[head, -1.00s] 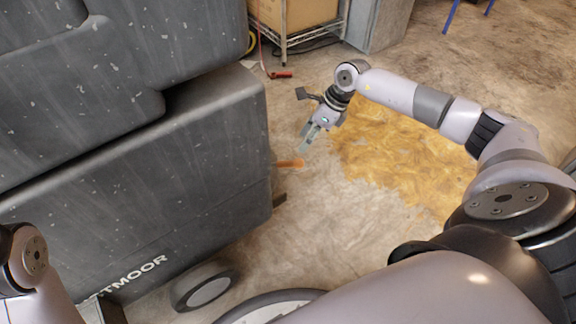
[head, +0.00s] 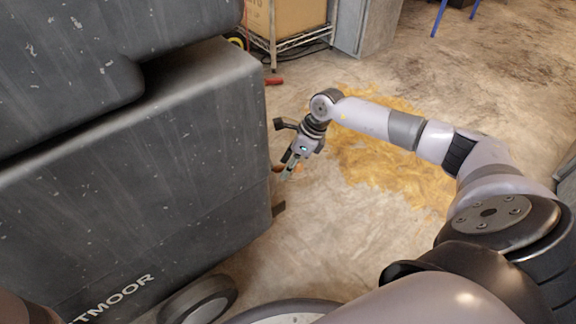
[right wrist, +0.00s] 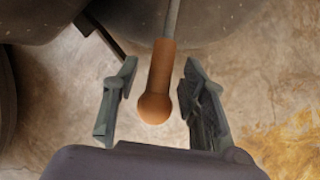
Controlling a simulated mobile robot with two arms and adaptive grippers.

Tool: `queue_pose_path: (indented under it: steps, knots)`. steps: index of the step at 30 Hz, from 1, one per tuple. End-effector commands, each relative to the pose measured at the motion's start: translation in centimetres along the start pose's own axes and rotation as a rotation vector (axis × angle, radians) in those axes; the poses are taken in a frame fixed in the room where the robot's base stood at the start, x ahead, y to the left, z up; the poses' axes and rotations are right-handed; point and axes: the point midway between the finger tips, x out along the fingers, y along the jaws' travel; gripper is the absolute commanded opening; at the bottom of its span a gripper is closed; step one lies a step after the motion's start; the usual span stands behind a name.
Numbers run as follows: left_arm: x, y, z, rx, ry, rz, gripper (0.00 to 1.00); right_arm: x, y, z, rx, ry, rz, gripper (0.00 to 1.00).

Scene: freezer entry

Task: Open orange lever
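The orange lever (right wrist: 158,85) shows in the right wrist view as an orange handle with a rounded end on a grey rod. It lies between the two spread fingers of my right gripper (right wrist: 160,100), with a gap on each side. In the head view the lever (head: 278,168) is a small orange bit at the right side of the dark grey machine (head: 150,170), partly hidden behind my right gripper (head: 288,172). My left gripper is out of view.
The machine, lettered "TMOOR", fills the left side. A wire shelf (head: 290,42) with a cardboard box (head: 296,15) stands at the back. A red-orange object (head: 273,80) lies on the floor near it. The concrete floor around my right arm is open, with a yellow stain (head: 390,165).

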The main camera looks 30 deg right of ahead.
Motion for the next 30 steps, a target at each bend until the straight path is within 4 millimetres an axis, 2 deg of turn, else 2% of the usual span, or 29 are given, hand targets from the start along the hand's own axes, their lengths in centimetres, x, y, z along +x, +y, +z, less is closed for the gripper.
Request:
queue_pose_path:
  steps: [3, 21, 30]
  knots:
    - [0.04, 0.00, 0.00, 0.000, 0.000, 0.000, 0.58, -0.02, 0.02, 0.00, 0.000, 0.000, 0.000, 0.39]
    - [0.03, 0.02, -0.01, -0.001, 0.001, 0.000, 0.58, -0.03, 0.00, -0.02, 0.001, 0.001, 0.000, 0.00]
    - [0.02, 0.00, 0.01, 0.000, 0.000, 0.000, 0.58, -0.04, 0.00, -0.03, 0.000, 0.001, 0.000, 0.00]
